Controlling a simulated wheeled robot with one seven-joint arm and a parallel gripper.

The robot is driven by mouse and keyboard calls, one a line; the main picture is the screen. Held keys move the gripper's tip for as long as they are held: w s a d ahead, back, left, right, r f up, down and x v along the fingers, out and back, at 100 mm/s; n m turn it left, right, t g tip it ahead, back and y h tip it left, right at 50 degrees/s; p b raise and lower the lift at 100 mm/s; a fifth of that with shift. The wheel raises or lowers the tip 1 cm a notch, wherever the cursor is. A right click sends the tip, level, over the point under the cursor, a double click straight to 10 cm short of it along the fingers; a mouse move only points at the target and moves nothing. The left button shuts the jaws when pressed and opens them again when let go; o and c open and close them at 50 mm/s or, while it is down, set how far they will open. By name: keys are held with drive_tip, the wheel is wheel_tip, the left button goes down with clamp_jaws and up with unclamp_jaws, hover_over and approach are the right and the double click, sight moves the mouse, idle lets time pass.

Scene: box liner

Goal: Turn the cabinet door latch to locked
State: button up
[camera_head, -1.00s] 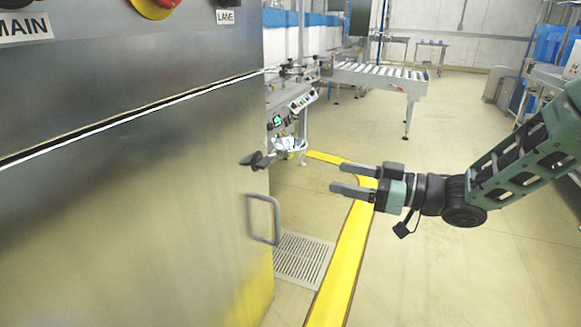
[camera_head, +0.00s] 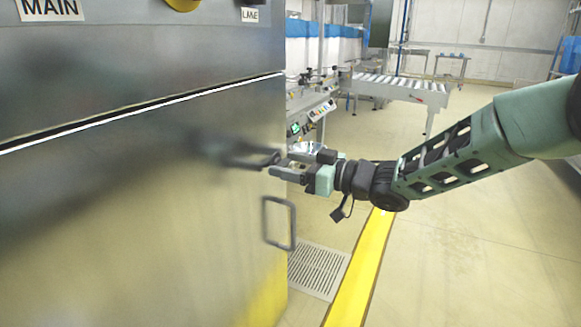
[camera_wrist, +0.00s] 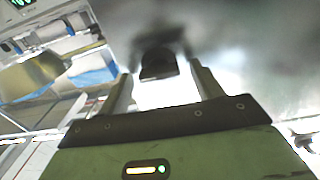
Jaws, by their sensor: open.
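The steel cabinet door (camera_head: 130,225) fills the left of the head view. Its black latch (camera_head: 262,158) sticks out near the door's right edge, above the handle. My gripper (camera_head: 283,165) is open, with its fingertips right at the latch's outer end. In the wrist view the dark latch (camera_wrist: 158,65) lies between the two fingers of my gripper (camera_wrist: 161,80), with light gaps on both sides. I cannot tell whether a finger touches it. The latch's angle is hard to read beside its reflection.
A grey loop handle (camera_head: 265,222) sits on the door below the latch. A floor grate (camera_head: 318,270) and a yellow floor stripe (camera_head: 360,275) lie to the right. A roller conveyor (camera_head: 400,88) stands farther back. The floor to the right is clear.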

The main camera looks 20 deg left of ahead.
drive_tip(key=shift+a, duration=0.1)
drive_tip(key=c, duration=1)
drive_tip(key=shift+n, duration=0.4)
drive_tip(key=n+b, duration=0.2)
drive_tip(key=n, duration=0.1)
drive_tip(key=shift+s+f+n, duration=0.1)
drive_tip(key=shift+f+n, duration=0.05)
drive_tip(key=shift+n, duration=0.25)
drive_tip(key=n+b, duration=0.3)
drive_tip(key=n, duration=0.1)
drive_tip(key=shift+f+n, duration=0.1)
drive_tip(key=shift+n, duration=0.2)
drive_tip(key=shift+s+n+b, duration=0.1)
drive_tip(key=shift+n+b, duration=3.55)
drive_tip(key=shift+n, duration=0.85)
